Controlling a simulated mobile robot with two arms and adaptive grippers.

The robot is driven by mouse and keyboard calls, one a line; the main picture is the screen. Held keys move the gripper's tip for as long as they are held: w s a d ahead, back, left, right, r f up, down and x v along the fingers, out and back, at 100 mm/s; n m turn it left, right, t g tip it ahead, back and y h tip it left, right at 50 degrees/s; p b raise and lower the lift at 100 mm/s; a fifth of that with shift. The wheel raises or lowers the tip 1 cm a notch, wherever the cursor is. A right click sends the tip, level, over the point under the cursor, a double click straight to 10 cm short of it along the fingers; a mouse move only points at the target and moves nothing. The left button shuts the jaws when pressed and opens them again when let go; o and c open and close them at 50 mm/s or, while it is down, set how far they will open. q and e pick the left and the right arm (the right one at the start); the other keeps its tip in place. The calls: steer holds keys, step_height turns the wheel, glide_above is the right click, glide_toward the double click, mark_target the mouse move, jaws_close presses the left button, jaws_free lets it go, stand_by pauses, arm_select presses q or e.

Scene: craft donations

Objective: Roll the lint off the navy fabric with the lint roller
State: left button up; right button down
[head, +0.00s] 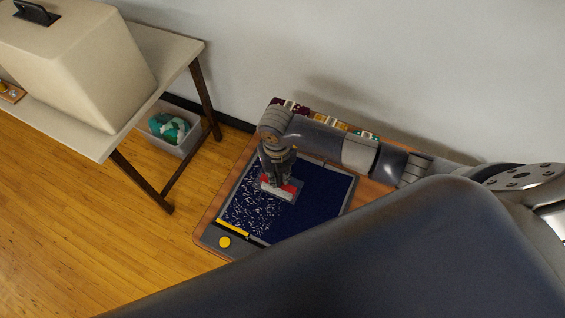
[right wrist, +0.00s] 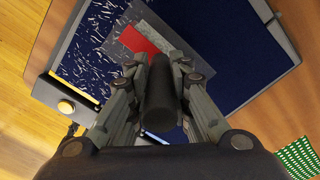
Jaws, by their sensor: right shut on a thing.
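The navy fabric (head: 320,205) lies flat in a grey frame on a wooden table. White lint (head: 250,205) is scattered thickly over its left part, and its right part looks clean. My right gripper (head: 277,176) is shut on the dark handle (right wrist: 160,95) of the lint roller, whose head has red and grey parts (head: 290,188). The roller head is over the fabric, at the border between linty and clean areas. The red part (right wrist: 138,40) also shows in the right wrist view; contact with the fabric cannot be told. My left gripper is not in view.
A yellow strip (head: 233,227) and a round yellow knob (head: 224,242) sit at the frame's near-left edge. Patterned folded pieces (head: 330,121) line the table's back by the wall. At left stand a table with a beige cover (head: 80,60) and a bin (head: 190,142) holding teal cloth.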

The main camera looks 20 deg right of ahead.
steer(key=s+a+p, duration=0.2)
steer(key=s+a, duration=0.8)
steer(key=a, duration=0.2)
steer(key=shift+s, duration=0.25)
steer(key=shift+d+p, duration=0.1)
steer(key=shift+p, duration=0.2)
step_height(320, 180, up, 5)
steer(key=p, duration=0.3)
steer(key=shift+p, duration=0.3)
